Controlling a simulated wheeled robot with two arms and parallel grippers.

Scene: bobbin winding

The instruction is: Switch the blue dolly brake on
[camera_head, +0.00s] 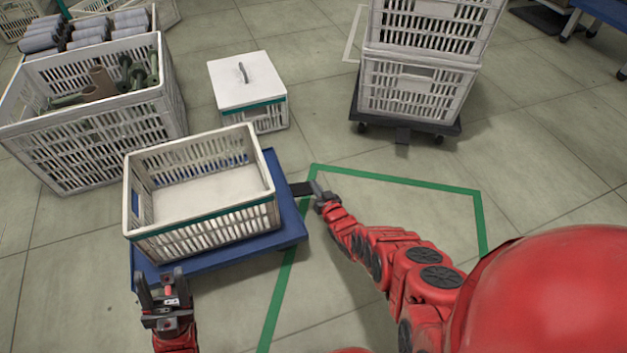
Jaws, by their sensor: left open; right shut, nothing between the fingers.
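The blue dolly (287,234) stands on the floor left of centre and carries an empty white crate (205,232) with a green stripe. A dark brake pedal (300,188) juts from the dolly's right side. My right gripper (315,187) is shut and empty, with its fingertips at the pedal's outer end. I cannot tell whether they touch it or hover above it. My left gripper (163,284) is open and empty, near the dolly's front left edge. Whether the brake is on or off cannot be told.
A large crate (95,140) with bobbins stands at the left. A small lidded crate (248,85) is behind the dolly. Stacked crates (415,85) sit on a dark dolly (403,128) at the back. The green floor outline (395,181) to the right encloses mostly clear floor.

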